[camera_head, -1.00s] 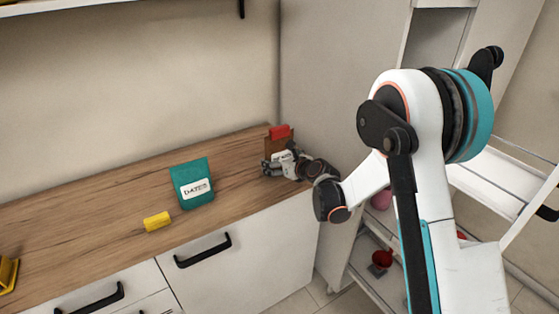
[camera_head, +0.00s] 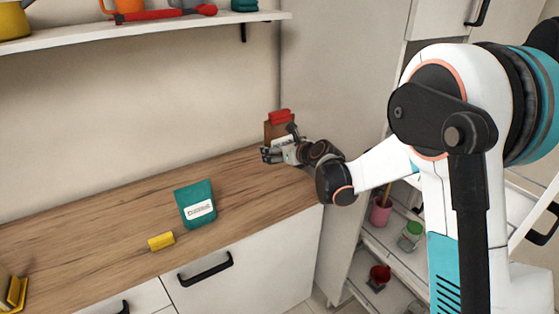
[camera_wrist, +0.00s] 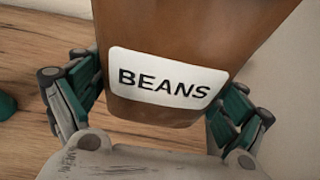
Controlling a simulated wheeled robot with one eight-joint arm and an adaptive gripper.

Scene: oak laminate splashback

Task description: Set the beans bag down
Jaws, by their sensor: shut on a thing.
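The beans bag (camera_wrist: 185,40) is brown with a white label reading BEANS. In the wrist view it stands between my gripper's two fingers, which close on its sides. In the head view the bag (camera_head: 277,131), with a red top, is at the right end of the wooden worktop (camera_head: 110,215), by the tall side panel. My gripper (camera_head: 272,154) is in front of it and hides its lower part. I cannot tell whether the bag's base touches the worktop.
A teal bag (camera_head: 195,204) with a white label stands on the worktop to the left. A small yellow block (camera_head: 161,241) lies in front of it. A shelf (camera_head: 150,33) with several items hangs above. Open worktop lies between the teal bag and my gripper.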

